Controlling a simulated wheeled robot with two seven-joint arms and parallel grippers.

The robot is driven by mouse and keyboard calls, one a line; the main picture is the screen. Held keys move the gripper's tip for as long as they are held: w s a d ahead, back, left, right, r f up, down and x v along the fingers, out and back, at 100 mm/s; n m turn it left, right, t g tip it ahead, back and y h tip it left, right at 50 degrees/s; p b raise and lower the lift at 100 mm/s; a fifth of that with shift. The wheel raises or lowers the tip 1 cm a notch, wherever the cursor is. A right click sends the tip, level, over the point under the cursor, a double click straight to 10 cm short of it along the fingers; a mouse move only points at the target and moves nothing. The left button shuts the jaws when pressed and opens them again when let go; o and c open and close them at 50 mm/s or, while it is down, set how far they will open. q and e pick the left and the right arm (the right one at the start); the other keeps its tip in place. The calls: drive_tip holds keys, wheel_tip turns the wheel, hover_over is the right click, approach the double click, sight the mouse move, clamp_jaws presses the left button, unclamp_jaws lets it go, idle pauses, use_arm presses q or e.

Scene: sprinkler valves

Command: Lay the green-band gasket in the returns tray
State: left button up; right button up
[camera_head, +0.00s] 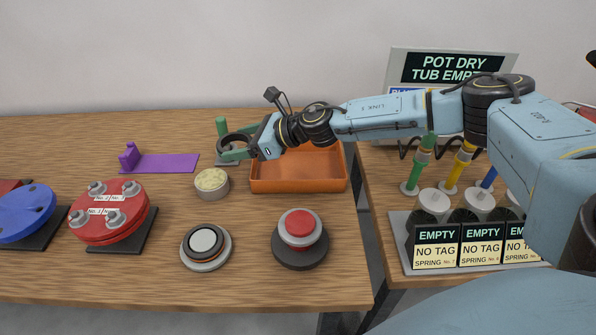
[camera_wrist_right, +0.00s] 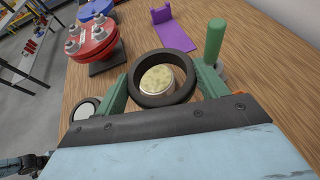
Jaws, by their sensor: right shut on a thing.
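My right gripper (camera_head: 236,146) is shut on a dark ring gasket (camera_wrist_right: 162,101), with its green fingers on opposite sides of the ring. The ring also shows in the head view (camera_head: 219,147), held above the table beside the back left of the orange tray. I cannot make out a green band on it. The orange tray (camera_head: 299,186), which fits the returns tray, shows an empty floor where visible. My right wrist hides part of its back left.
A green post (camera_head: 221,126) on a grey base stands just behind the ring. A round tin (camera_head: 212,185) sits front left of the tray. A red button (camera_head: 300,224), a white button (camera_head: 203,242), a purple bracket (camera_head: 160,163) and a red flange (camera_head: 108,215) stand around.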

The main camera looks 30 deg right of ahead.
drive_tip(key=d+f+n+g+y+b, duration=0.1)
drive_tip(key=d+f+n+g+y, duration=0.1)
drive_tip(key=d, duration=0.7)
drive_tip(key=b, duration=0.1)
hover_over(281, 171)
drive_tip(key=shift+n, duration=0.3)
wheel_tip(281, 171, down, 6)
drive_tip(key=shift+w+d, duration=0.1)
wheel_tip(281, 171, down, 3)
drive_tip(key=shift+f+b, duration=0.15)
drive_tip(key=shift+b, duration=0.25)
drive_tip(key=shift+f, duration=0.3)
drive_tip(key=o, duration=1)
use_arm(q)
drive_tip(key=f, duration=0.1)
drive_tip(key=a+f, duration=0.1)
drive_tip(key=f, duration=0.1)
drive_tip(key=shift+a+f, duration=0.1)
drive_tip(key=shift+a, duration=0.25)
